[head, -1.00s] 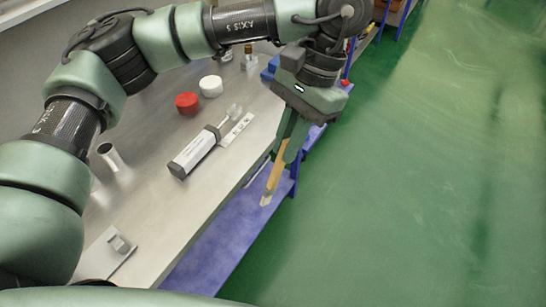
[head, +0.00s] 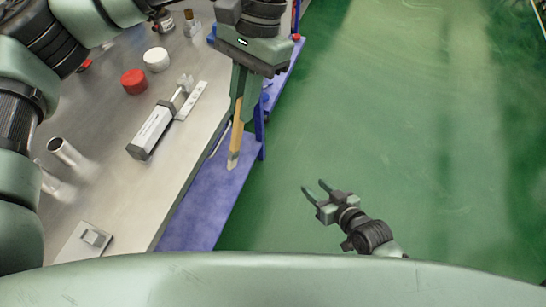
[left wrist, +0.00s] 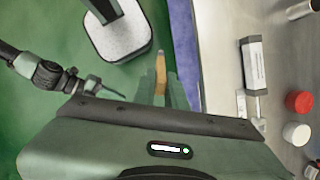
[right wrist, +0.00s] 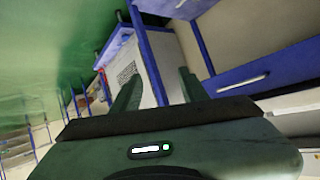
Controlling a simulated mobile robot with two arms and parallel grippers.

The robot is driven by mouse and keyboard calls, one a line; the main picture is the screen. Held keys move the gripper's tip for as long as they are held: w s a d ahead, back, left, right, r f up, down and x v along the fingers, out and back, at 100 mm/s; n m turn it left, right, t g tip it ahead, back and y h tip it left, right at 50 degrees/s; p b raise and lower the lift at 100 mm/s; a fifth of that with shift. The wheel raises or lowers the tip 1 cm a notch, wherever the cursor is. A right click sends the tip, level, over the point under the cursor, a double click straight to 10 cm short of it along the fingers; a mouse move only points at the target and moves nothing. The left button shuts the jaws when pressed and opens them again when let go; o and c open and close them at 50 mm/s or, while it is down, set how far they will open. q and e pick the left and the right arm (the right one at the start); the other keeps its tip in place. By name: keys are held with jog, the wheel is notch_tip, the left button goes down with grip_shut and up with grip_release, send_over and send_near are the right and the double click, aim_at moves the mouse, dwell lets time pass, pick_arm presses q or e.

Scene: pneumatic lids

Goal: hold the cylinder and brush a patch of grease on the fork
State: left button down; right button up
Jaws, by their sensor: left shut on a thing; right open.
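The pale grey cylinder (head: 152,132) lies on the metal bench, with its rod and fork (head: 184,84) pointing to the back right. Whether there is grease on the fork is too small to tell. My left gripper (head: 238,108) is shut on a brush with a wooden handle (head: 237,140), its pale tip downward, right of the bench edge and apart from the cylinder. The left wrist view shows the brush (left wrist: 160,75) between the fingers and the cylinder (left wrist: 253,62) to the right. My right gripper (head: 317,193) is open and empty over the green floor.
A red cap (head: 134,82) and a white cap (head: 156,59) stand behind the cylinder. A metal tube (head: 62,150) and a small plate with a block (head: 84,240) are at the left. Small bottles (head: 190,22) stand at the back. A blue lower shelf (head: 205,205) juts past the bench edge.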

jog(key=s+a+r+n+t+y, duration=0.1)
jog(key=a+r+y, duration=0.45)
jog(key=r, duration=0.95)
jog(key=n+y, duration=0.2)
jog(key=y, duration=0.1)
send_near(232, 136)
jog(key=w, duration=0.1)
jog(key=shift+g, duration=0.4)
jog(key=x, duration=1.2)
jog(key=shift+w+a+f, duration=0.1)
jog(key=shift+a+f, duration=0.1)
jog(key=shift+a, duration=0.05)
grip_shut()
pick_arm(q)
jog(key=c, duration=1.4)
grip_release()
